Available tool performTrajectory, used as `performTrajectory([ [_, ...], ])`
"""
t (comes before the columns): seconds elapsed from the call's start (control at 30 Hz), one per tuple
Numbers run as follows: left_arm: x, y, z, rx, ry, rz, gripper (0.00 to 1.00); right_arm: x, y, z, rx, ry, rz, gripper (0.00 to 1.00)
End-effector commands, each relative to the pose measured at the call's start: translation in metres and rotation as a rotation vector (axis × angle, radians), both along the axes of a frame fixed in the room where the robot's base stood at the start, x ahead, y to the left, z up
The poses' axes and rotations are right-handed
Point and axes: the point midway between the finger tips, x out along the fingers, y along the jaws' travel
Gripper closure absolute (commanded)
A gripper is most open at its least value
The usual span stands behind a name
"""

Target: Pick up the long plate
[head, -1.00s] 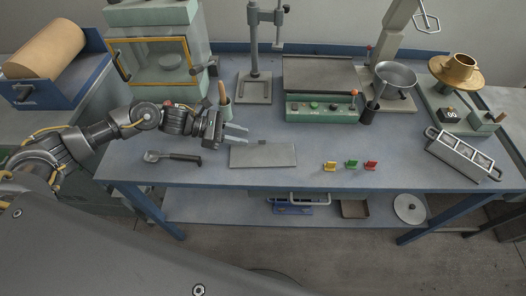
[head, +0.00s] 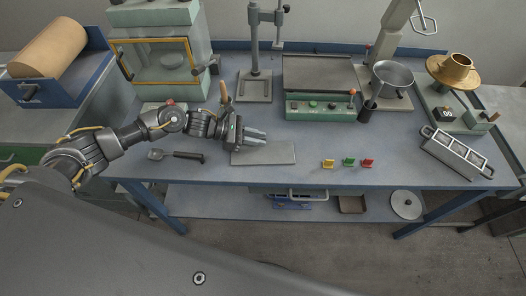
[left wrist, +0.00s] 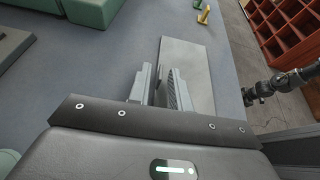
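The long plate (head: 270,154) is a flat grey rectangle lying on the bench, left of the coloured clips. It also shows in the left wrist view (left wrist: 190,62), beyond and to the right of my fingers. My left gripper (head: 256,136) is at the plate's far left corner, with its fingers pointing right. In the left wrist view my left gripper (left wrist: 158,82) has a gap between its fingers and nothing visible held; the right finger overlaps the plate's edge. Contact cannot be told. What looks like my right gripper (left wrist: 250,96) shows dark at the right; its fingers are unclear.
A spoon-like tool (head: 178,154) lies left of the plate. Yellow, green and red clips (head: 348,161) stand to the right. A green scale (head: 318,108) and a stand (head: 254,88) are behind. The bench's front edge runs close before the plate.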

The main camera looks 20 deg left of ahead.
Motion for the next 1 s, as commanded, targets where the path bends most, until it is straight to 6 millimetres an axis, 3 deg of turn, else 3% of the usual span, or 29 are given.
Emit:
performTrajectory([
  [0.03, 0.0000, 0.0001, 0.0001, 0.000, 0.000, 0.000, 0.87, -0.0002, 0.0002, 0.0000, 0.000, 0.000, 0.000, 0.68],
  [0.13, 0.0000, 0.0001, 0.0003, 0.000, 0.000, 0.000, 1.00, -0.0004, 0.0003, 0.0000, 0.000, 0.001, 0.000, 0.68],
  [1.0, 0.0003, 0.0005, 0.0008, -0.001, -0.002, 0.001, 1.00, -0.0013, 0.0054, 0.0000, 0.006, 0.001, -0.002, 0.68],
])
